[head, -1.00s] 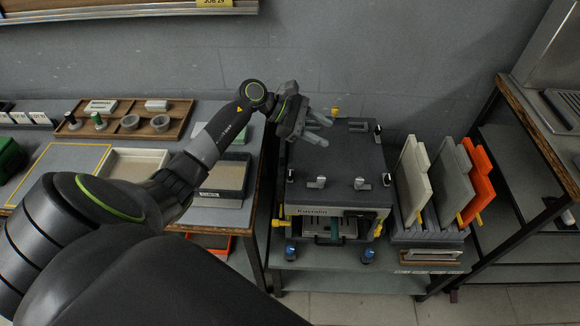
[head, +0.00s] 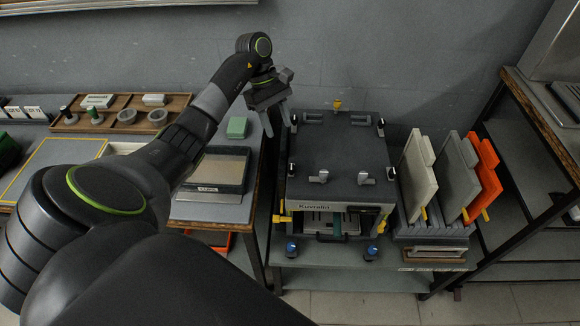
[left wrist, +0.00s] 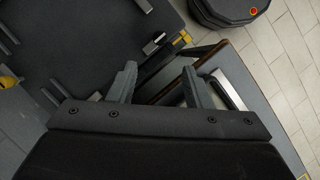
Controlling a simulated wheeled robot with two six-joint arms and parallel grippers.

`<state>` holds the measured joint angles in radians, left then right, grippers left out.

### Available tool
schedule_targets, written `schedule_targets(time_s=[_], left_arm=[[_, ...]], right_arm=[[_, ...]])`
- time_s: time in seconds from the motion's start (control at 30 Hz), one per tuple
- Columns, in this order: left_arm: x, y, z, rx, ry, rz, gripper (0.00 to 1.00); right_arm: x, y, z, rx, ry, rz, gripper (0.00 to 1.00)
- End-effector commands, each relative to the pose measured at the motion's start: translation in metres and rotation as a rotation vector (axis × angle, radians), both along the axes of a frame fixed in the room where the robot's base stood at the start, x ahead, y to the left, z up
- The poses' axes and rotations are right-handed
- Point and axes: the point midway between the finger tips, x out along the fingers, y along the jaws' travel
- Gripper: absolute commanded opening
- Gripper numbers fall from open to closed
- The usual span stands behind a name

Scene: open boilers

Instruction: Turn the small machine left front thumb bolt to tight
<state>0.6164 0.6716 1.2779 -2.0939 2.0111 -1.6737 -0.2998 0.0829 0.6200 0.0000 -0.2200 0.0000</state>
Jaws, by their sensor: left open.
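The small machine (head: 336,150) is a dark box labelled Kuvalin, on a low grey stand. A small pale, dark-ended bolt (head: 291,169) sits at the left front of its top; it shows in the left wrist view (left wrist: 153,43) beside a yellow part. A blue knob (head: 291,249) is low at the machine's left front. I cannot tell which of these is the thumb bolt, or how tight either is. My left gripper (head: 278,128) is open and empty, above the machine's back left edge, clear of both. Its fingers show in the left wrist view (left wrist: 159,67). My right gripper is not in view.
Grey clips (head: 319,177) stand on the machine's top. White, grey and orange panels (head: 483,175) stand in a rack to its right. A workbench (head: 196,212) with trays is close on the left. The middle of the machine's top is clear.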

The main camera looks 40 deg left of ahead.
Motion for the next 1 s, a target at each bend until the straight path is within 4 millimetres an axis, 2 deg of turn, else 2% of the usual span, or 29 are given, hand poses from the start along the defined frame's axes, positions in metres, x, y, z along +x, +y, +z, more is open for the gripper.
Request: schedule_targets(time_s=[0.03,0.6,0.8,1.0], left_arm=[[-0.001,-0.003,-0.014,0.0,-0.001,-0.001,0.45],[-0.008,-0.035,-0.09,-0.001,-0.002,0.0,0.45],[-0.011,-0.044,-0.111,-0.002,0.001,0.001,0.45],[-0.012,-0.048,-0.12,0.0,-0.001,0.001,0.45]], right_arm=[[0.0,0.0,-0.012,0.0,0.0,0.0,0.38],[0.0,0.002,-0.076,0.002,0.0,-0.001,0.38],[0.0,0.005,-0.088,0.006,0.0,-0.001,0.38],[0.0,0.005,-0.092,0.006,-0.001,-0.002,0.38]])
